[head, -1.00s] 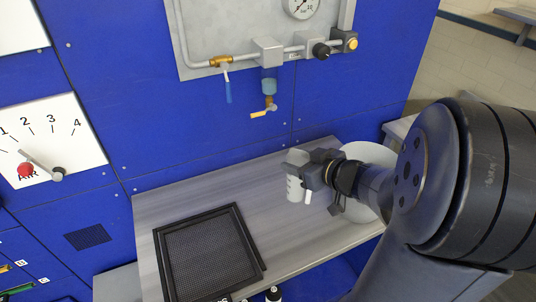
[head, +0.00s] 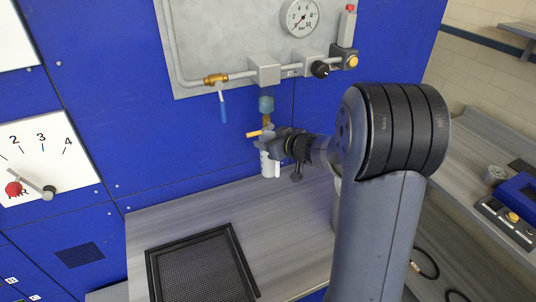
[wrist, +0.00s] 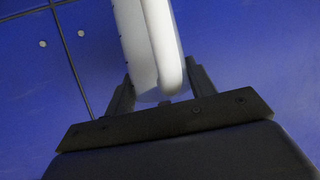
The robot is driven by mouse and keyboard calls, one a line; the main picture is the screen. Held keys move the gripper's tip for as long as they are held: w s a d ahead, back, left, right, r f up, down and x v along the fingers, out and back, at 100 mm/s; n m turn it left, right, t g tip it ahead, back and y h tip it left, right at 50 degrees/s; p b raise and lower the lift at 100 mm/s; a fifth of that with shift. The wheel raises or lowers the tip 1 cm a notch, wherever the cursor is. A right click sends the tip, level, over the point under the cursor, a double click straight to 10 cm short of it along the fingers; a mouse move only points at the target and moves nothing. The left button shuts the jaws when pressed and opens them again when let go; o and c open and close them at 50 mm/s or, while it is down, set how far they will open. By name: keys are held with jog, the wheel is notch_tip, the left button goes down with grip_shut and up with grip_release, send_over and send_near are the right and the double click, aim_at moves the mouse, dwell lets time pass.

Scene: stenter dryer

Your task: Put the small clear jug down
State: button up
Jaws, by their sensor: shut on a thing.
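The small clear jug (head: 268,164) looks pale and whitish and is upright in the head view. It is close below the drain valve with the yellow lever (head: 254,133), near the blue panel. My gripper (head: 273,142) is shut on it. In the wrist view the jug (wrist: 146,40) stands between the two fingers of my gripper (wrist: 160,88), which hold it at a rounded, handle-like part. Its base appears above the grey shelf (head: 200,205), though the gap is hard to judge. The jug's top is partly hidden by my gripper.
A black mesh tray (head: 200,265) lies on the shelf at the front left. The shelf between tray and panel is clear. A pressure gauge (head: 300,17) and a blue-handled valve (head: 223,106) are above. A bench with a control box (head: 510,215) is at right.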

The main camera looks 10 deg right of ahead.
jog(key=f, duration=0.2)
jog(key=f+b, duration=0.1)
jog(key=f, duration=0.1)
jog(key=w+f, duration=0.1)
jog(key=f, duration=0.1)
jog(key=shift+a+b, duration=0.1)
jog(key=shift+b, duration=0.25)
jog(key=shift+w+f, duration=0.2)
jog(key=shift+f, duration=0.3)
jog(key=shift+f, duration=0.1)
jog(key=o, duration=1.2)
